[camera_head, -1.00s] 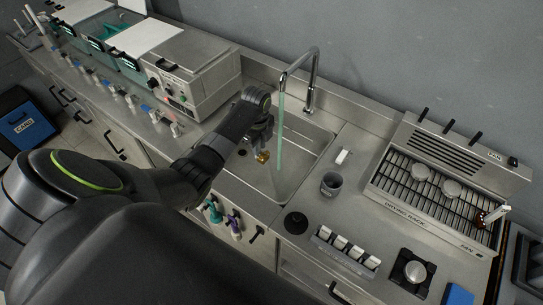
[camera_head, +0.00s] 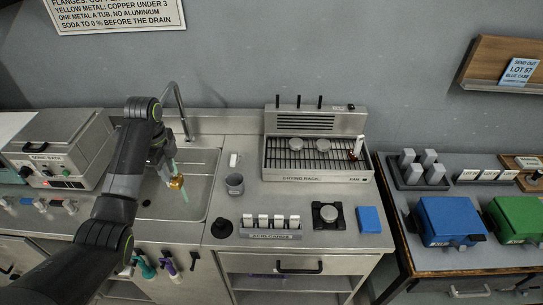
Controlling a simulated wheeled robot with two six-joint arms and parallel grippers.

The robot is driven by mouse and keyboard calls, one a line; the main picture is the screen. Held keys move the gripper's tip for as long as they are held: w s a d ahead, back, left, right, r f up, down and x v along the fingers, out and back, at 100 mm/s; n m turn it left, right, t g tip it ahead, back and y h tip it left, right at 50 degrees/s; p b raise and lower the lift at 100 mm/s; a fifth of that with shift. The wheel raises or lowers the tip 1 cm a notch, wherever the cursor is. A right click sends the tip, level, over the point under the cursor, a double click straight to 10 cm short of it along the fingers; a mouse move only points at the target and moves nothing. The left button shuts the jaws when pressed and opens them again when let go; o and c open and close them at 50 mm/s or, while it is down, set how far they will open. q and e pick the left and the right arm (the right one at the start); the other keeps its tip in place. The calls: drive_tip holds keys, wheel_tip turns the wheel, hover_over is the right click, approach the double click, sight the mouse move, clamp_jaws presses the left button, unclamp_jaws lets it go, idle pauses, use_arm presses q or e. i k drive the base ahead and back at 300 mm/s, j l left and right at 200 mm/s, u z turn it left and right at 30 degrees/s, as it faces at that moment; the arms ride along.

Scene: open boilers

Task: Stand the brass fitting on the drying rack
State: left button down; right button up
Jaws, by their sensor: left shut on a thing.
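The brass fitting (camera_head: 177,181) is small and gold-coloured. Whether the stream touches the fitting I cannot tell. The drying rack (camera_head: 318,158) is a steel unit with dark bars, to the right of the sink and apart from the gripper. Two round grey pieces lie on its bars, and a small white-and-red item (camera_head: 357,147) stands at its right end. My right gripper is not in view.
Between sink and rack stand a grey cup (camera_head: 235,184) and a small white block (camera_head: 234,160). In front are a labelled row of white blocks (camera_head: 271,223), a black device with a round top (camera_head: 328,215) and a blue block (camera_head: 369,220). The tap (camera_head: 180,107) rises behind the sink.

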sight(280, 154)
drive_tip(key=j+z, duration=0.1)
drive_tip(key=z, duration=0.3)
drive_tip(key=i+j+z, duration=0.1)
drive_tip(key=z, duration=0.35)
drive_tip(key=j+z, duration=0.15)
drive_tip(key=z, duration=0.25)
drive_tip(key=i+j, duration=0.2)
drive_tip(key=j, duration=0.2)
drive_tip(key=i+j, duration=0.2)
drive_tip(key=j, duration=0.15)
drive_tip(key=z, duration=0.05)
